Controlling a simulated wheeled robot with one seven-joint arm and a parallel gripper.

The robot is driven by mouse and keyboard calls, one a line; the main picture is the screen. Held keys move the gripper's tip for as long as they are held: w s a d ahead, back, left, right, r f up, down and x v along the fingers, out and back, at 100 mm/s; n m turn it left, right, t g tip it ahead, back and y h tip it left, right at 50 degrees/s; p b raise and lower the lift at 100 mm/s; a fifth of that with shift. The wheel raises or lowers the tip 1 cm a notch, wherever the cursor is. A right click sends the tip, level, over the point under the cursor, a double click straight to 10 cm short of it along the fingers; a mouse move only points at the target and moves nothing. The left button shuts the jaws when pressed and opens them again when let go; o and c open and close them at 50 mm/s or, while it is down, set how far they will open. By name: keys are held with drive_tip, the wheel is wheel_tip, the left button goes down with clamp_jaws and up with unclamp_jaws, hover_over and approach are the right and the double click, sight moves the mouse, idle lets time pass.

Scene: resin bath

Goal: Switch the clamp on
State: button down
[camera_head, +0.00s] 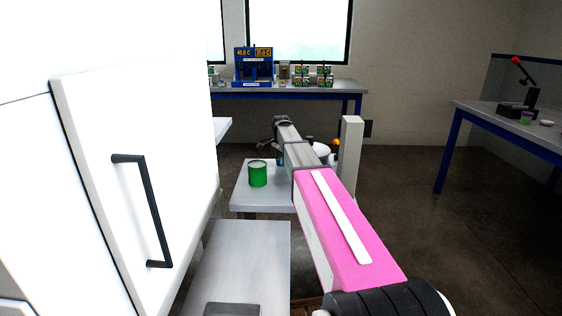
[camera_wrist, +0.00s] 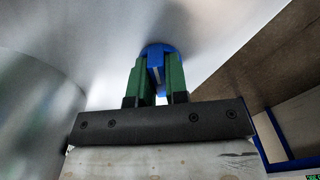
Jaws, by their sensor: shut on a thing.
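In the wrist view my gripper (camera_wrist: 158,80) has its two green fingers shut on a small round blue part (camera_wrist: 156,49). The blue part sits against a smooth silvery surface (camera_wrist: 105,28). In the head view my arm reaches forward over a small grey table, and its own links mostly hide the fingertips. I cannot make out for certain which thing is the clamp, nor whether the blue part belongs to it. An orange ball (camera_head: 336,142) shows beside a pale upright post (camera_head: 350,155), just right of my arm.
A green cup (camera_head: 257,174) stands on the small grey table (camera_head: 243,197), left of my arm. A white cabinet (camera_head: 190,130) with a black handle fills the left. A rear bench (camera_head: 300,92) holds a blue temperature display (camera_head: 253,65). A right table (camera_head: 490,120) carries a red-knobbed lever device (camera_head: 520,105).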

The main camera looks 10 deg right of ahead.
drive_tip(key=shift+m, duration=0.6)
drive_tip(key=c, duration=1.1)
unclamp_jaws()
drive_tip(key=shift+r, duration=0.1)
wheel_tip(320, 180, up, 11)
drive_tip(key=shift+f, duration=0.15)
